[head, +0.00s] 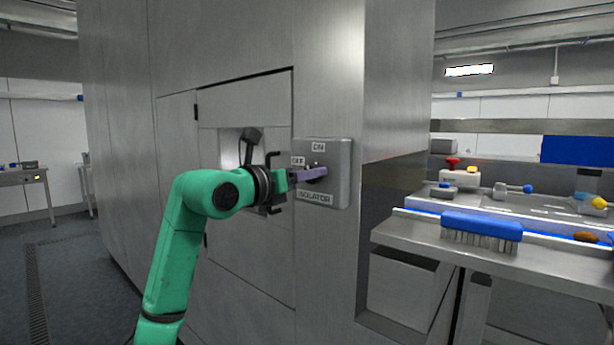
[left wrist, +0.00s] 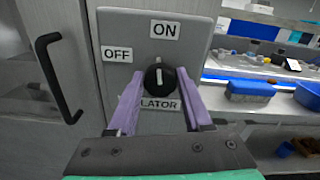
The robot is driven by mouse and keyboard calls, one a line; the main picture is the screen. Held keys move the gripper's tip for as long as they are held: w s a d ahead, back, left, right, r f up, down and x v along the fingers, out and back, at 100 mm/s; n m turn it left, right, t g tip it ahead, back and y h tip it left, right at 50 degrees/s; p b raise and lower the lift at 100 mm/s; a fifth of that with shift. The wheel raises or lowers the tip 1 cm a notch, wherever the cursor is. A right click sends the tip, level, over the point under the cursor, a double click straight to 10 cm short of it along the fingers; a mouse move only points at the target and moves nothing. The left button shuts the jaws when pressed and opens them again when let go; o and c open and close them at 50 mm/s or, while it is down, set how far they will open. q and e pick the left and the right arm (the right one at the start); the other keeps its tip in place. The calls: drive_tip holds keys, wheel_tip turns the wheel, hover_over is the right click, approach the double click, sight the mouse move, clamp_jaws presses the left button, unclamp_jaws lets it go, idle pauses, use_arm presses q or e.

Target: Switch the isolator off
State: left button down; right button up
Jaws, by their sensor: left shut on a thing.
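The isolator is a grey box (head: 340,190) on the steel cabinet wall, with white labels ON at the top, OFF at the left and ISOLATOR below. Its black round knob (left wrist: 159,79) has a white line that stands upright, towards the ON label (left wrist: 164,29). The OFF label (left wrist: 117,54) is up and left of the knob. My left gripper (head: 318,172) reaches the box from the left, its purple fingers on either side of the knob and shut on it. In the head view the fingers hide much of the knob. My right gripper is not in view.
A black door handle (left wrist: 57,80) stands out left of the isolator in the left wrist view. A steel bench (head: 415,233) at the right holds a blue brush (head: 481,226), and a red button box (head: 459,178) stands behind. The floor at the left is clear.

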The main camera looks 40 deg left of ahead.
use_arm(q)
drive_tip(key=n+b, duration=0.1)
drive_tip(key=n, duration=0.5)
drive_tip(key=n+b, duration=0.1)
drive_tip(key=n, duration=0.4)
drive_tip(key=shift+a+f+n, duration=0.15)
drive_tip(key=shift+n, duration=0.25)
idle(0.3)
drive_tip(key=shift+c, duration=1.6)
unclamp_jaws()
